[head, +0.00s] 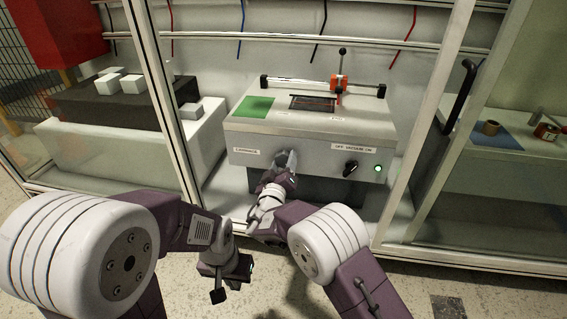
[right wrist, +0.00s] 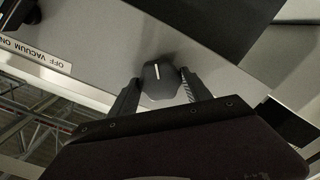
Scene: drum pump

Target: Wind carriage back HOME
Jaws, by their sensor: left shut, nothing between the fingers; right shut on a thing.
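The orange carriage (head: 340,83) sits on a rail (head: 300,85) along the back of the grey machine (head: 238,128), right of the rail's middle. A dark slot (head: 313,102) lies in the top beside it, and a green pad (head: 254,106) is on the left. My right gripper (head: 285,162) is at the front panel. The right wrist view shows its fingers on both sides of a black knob (right wrist: 158,82) with a white mark, shut on it. The head view hides most of this knob. My left gripper (head: 228,280) is shut and empty, low in front of the machine.
A black vacuum knob (head: 351,167) and a lit green lamp (head: 378,168) are right of my right gripper. White blocks (head: 120,82) stand on a dark stand at left. Enclosure posts (head: 165,100) flank the machine on both sides. A bench with a blue mat (head: 497,136) is at right.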

